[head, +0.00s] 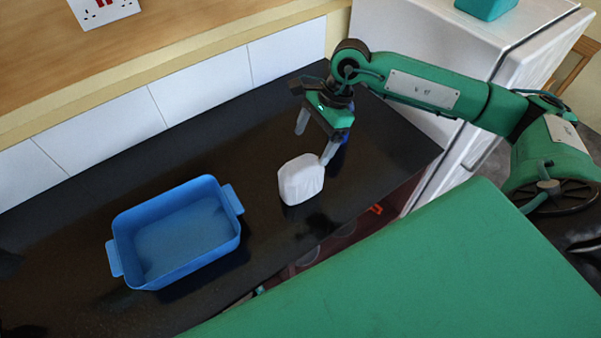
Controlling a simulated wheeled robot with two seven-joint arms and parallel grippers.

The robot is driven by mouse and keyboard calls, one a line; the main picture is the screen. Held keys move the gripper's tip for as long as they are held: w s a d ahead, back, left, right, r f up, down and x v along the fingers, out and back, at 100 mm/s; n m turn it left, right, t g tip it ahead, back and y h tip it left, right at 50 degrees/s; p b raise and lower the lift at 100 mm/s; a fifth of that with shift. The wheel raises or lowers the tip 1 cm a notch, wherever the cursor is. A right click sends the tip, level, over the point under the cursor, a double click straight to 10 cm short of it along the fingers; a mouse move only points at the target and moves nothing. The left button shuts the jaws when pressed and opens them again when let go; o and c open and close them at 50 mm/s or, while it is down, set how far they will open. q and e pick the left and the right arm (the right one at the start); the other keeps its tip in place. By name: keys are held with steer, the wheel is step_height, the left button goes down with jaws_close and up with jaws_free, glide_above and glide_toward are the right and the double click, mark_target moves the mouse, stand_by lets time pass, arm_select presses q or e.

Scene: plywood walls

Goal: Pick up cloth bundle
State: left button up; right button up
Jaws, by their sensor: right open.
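The cloth bundle (300,181) is a white, rounded block on the dark countertop, right of the picture's middle. My right gripper (315,143) comes in from the right on a green arm and hangs over the counter just above and behind the bundle. Its fingers are apart and point down. One fingertip is close to the bundle's upper right edge; I cannot tell whether it touches. Nothing shows between the fingers. My left gripper is not in view.
An empty blue tray (240,232) with two side handles stands on the black counter (80,215) to the left. White tiles (205,86) line the wall behind. A white fridge-like cabinet (440,45) with a teal object (486,8) on top stands at the right.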

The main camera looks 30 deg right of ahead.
mark_target(303, 162)
steer(key=x, duration=0.2)
steer(key=w+p+x, duration=0.1)
steer(key=shift+a+f, duration=0.15)
steer(key=shift+f, duration=0.25)
steer(key=shift+s+a+f+p, duration=0.1)
steer(key=shift+s+f+p, duration=0.15)
steer(key=shift+p, duration=0.05)
steer(key=p+x, duration=0.3)
steer(key=x, duration=0.1)
steer(key=shift+s, duration=0.15)
steer(key=shift+f, duration=0.45)
steer(key=c, duration=1.4)
